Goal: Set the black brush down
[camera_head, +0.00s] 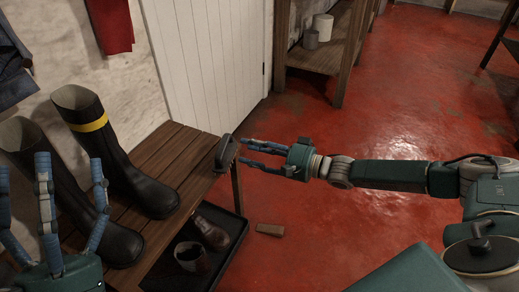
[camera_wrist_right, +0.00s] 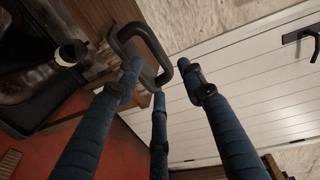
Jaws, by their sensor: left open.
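The black brush (camera_head: 226,153), a dark piece with a loop-like handle, is at the far right end of the slatted wooden bench (camera_head: 172,150). In the right wrist view the dark loop (camera_wrist_right: 128,32) lies just beyond the fingertips. My right gripper (camera_head: 246,150) is to the right of the brush, its blue fingers spread and pointing at it. In the wrist view the fingers (camera_wrist_right: 160,78) are apart with nothing clasped between them; whether a fingertip touches the loop is unclear. My left gripper (camera_head: 65,180) is open and empty at the lower left, fingers up, in front of the boots.
Black rubber boots (camera_head: 135,175) stand on the bench, one with a yellow band. A black tray (camera_head: 235,240) with brown footwear (camera_head: 212,232) is below. A brown block (camera_head: 270,230) lies on the red floor. A white door (camera_head: 215,60) and wooden shelf (camera_head: 325,60) are behind.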

